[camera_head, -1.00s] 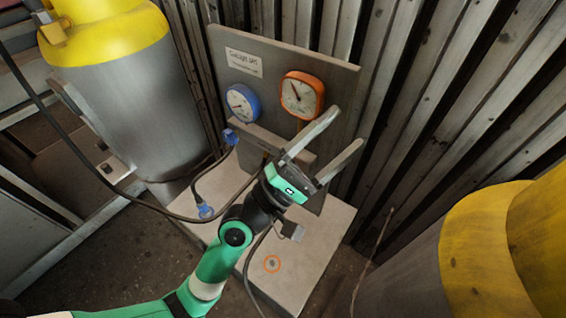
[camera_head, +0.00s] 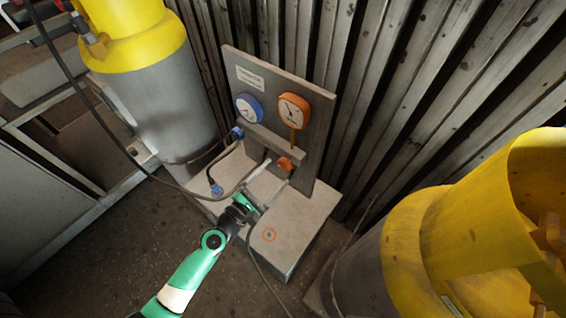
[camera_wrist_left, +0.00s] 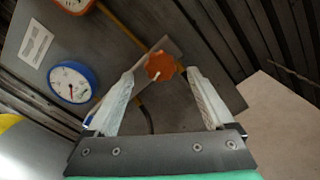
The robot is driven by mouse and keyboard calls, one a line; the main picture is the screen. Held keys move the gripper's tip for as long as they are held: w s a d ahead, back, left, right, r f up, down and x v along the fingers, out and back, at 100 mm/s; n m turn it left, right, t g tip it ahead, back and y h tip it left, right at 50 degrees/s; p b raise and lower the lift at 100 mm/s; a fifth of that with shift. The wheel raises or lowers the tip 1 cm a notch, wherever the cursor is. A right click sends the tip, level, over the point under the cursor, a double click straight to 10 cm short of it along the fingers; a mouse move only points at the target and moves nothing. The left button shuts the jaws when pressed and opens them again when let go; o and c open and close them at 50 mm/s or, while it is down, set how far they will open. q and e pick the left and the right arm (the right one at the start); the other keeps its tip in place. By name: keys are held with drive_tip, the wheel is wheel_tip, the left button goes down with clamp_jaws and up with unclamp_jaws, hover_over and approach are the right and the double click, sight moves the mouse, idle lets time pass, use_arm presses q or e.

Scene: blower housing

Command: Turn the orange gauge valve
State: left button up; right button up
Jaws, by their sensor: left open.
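The orange gauge valve (camera_head: 285,164) is a small lobed knob on the panel, below the orange gauge (camera_head: 293,110). In the left wrist view the valve (camera_wrist_left: 160,66) shows between the fingertips, with a pale mark on its face. My left gripper (camera_head: 276,173) is open in front of and facing the panel. Its two pale fingers (camera_wrist_left: 160,76) lie on either side of the valve in the left wrist view; I see no contact, and the depth gap is hard to tell. My right gripper is not in view.
A blue gauge (camera_head: 249,108) sits left of the orange one, with blue hose fittings (camera_head: 217,190) below. The panel stands on a pale block (camera_head: 300,225). Grey-yellow cylinders stand left (camera_head: 165,110) and right (camera_head: 400,245). A dark hose crosses near my arm.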

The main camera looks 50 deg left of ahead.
sight(282, 167)
use_arm(q)
drive_tip(key=w, duration=0.4)
drive_tip(key=shift+w+a, duration=0.35)
drive_tip(key=shift+w, duration=0.05)
drive_tip(key=shift+c, duration=0.2)
drive_tip(key=c, duration=1.3)
drive_tip(key=shift+c, duration=0.2)
